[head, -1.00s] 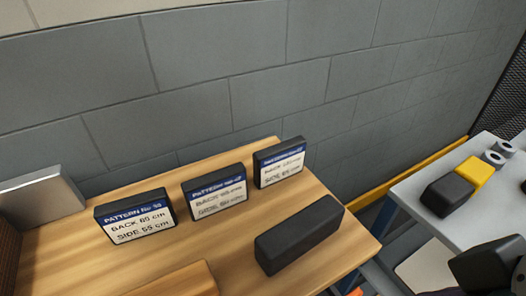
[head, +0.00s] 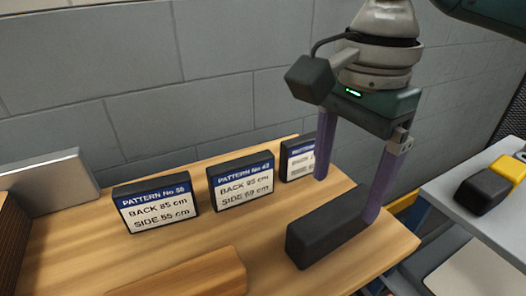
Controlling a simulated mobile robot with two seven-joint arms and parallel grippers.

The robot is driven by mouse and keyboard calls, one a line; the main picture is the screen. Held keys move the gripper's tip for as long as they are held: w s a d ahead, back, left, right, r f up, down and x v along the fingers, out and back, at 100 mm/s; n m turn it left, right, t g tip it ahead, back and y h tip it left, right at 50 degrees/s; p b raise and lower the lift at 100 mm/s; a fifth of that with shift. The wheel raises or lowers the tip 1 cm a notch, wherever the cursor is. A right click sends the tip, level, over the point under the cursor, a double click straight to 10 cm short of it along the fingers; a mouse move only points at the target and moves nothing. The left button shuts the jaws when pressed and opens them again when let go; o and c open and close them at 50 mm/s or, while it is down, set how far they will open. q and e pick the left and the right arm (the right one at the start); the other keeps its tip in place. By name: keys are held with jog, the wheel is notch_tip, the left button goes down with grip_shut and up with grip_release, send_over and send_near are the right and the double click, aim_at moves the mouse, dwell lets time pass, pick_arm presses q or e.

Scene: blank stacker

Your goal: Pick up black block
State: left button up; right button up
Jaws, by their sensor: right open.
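The black block (head: 327,231) is a long dark bar lying on the right part of the wooden table (head: 255,230). My right gripper (head: 346,200) comes down from the upper right with its two purple fingers spread wide. One finger shows behind the block, in front of the third pattern sign. The other finger is at the block's right end and overlaps it in the picture; whether it touches cannot be told. Nothing is held between the fingers. My left gripper does not show.
Pattern signs stand behind the block: one at left (head: 156,204), one in the middle (head: 241,180), one partly hidden by a finger (head: 298,159). A wooden piece (head: 190,275) lies in front. A grey table at right holds a black and yellow object (head: 487,190). A grey wall is behind.

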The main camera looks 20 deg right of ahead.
aim_at(338, 209)
notch_tip(338, 209, down, 2)
jog(key=f, duration=0.3)
jog(key=w+d+f+b, duration=0.1)
jog(key=shift+d+f, duration=0.1)
jog(key=shift+f, duration=0.5)
grip_shut()
dwell(0.5)
